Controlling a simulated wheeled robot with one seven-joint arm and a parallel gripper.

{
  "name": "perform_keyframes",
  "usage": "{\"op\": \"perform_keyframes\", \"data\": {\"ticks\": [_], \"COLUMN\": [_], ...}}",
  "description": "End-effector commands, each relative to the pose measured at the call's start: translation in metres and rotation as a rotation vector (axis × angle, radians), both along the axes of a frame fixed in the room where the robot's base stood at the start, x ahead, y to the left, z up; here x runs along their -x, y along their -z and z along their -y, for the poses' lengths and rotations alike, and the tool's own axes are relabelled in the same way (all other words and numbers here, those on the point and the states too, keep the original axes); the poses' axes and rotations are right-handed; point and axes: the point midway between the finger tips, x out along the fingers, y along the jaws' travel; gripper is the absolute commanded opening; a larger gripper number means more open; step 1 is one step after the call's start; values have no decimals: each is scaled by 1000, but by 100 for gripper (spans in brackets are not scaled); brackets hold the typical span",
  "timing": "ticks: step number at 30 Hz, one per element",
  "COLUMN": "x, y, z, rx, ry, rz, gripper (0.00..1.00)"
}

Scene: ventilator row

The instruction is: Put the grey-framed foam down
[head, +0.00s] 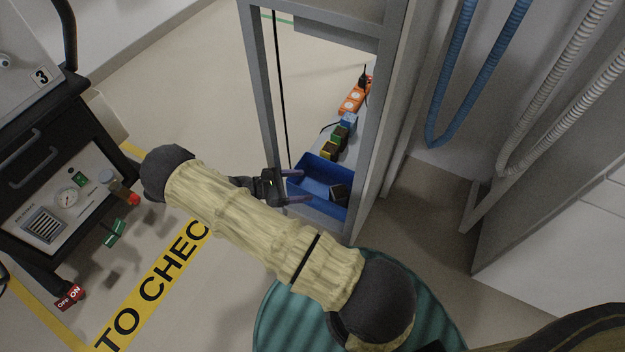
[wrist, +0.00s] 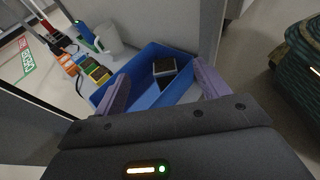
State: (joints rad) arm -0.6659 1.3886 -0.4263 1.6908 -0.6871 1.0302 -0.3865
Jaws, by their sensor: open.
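The grey-framed foam (wrist: 164,67), a small dark block with a pale grey edge, lies in the blue tray (wrist: 152,98). In the head view the foam (head: 339,192) sits toward the tray's right side, and the tray (head: 313,163) stands on a shelf inside the grey frame. My gripper (head: 297,186) is at the tray's near left side. In the wrist view my gripper (wrist: 160,72) is open, its two purple fingers spread to either side of the foam and apart from it. Nothing is held between them.
Yellow, green and blue blocks (head: 334,143) stand in a row behind the tray, with an orange socket strip (head: 354,97) beyond. A white jug (wrist: 107,40) stands beside the tray in the wrist view. Grey frame posts (head: 263,95) flank the opening. A ventilator cart (head: 60,190) stands left.

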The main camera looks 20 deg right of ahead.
Motion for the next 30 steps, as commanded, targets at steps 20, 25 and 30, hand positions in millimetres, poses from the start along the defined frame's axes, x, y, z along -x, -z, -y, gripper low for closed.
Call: {"op": "perform_keyframes", "data": {"ticks": [20, 25, 30], "x": [0, 6, 20], "y": [-2, -13, -36], "z": [-4, -3, -6], "rx": [-5, -76, -238], "ry": [6, 74, 231], "rz": [3, 47, 157], "gripper": [74, 74, 74]}}
